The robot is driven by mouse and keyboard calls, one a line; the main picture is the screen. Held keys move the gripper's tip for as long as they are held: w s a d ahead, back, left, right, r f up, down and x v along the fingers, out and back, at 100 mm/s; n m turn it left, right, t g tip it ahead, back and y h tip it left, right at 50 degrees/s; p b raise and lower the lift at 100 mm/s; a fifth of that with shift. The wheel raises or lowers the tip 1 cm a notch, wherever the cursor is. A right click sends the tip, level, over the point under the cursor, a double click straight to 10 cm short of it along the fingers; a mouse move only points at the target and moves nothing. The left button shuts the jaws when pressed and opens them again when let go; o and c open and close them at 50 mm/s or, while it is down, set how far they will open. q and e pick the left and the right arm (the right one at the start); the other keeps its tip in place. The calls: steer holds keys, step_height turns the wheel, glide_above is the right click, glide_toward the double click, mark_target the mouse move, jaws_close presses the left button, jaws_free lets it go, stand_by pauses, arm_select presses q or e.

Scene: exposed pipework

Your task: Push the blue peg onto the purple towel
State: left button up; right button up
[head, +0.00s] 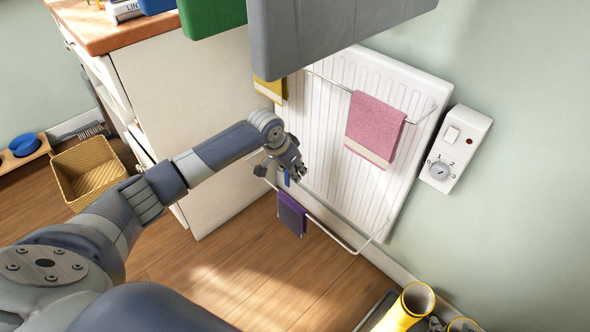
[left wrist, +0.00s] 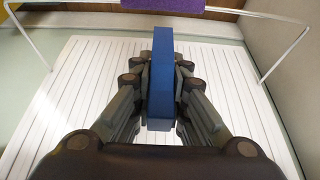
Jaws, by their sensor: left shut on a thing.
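The purple towel (head: 292,214) hangs over the lower rail of the white radiator in the head view. Its edge also shows at the top of the left wrist view (left wrist: 180,5). My left gripper (head: 292,173) is in front of the radiator, above the purple towel in the picture. In the left wrist view its fingers (left wrist: 160,95) are shut on the blue peg (left wrist: 160,75), one on each side. The peg sticks out past the fingertips and looks apart from the towel. Only a small blue bit of the peg (head: 287,179) shows in the head view. My right gripper is not in view.
The white radiator (head: 330,115) carries a pink towel (head: 375,127) on its upper rail and a yellow towel (head: 269,90). A white switch box (head: 455,150) is on the wall. A white cabinet (head: 190,110) stands left.

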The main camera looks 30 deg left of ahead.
arm_select(q)
steer(key=shift+p, duration=0.55)
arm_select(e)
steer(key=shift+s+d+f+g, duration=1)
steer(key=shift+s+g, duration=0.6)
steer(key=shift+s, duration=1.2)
arm_select(q)
steer(key=shift+f, duration=0.25)
steer(key=shift+f+b, duration=0.35)
steer(key=shift+f, duration=0.6)
steer(key=shift+f+b, duration=0.4)
steer(key=shift+f, duration=0.75)
steer(key=shift+f+b, duration=1)
steer(key=shift+f, duration=1.45)
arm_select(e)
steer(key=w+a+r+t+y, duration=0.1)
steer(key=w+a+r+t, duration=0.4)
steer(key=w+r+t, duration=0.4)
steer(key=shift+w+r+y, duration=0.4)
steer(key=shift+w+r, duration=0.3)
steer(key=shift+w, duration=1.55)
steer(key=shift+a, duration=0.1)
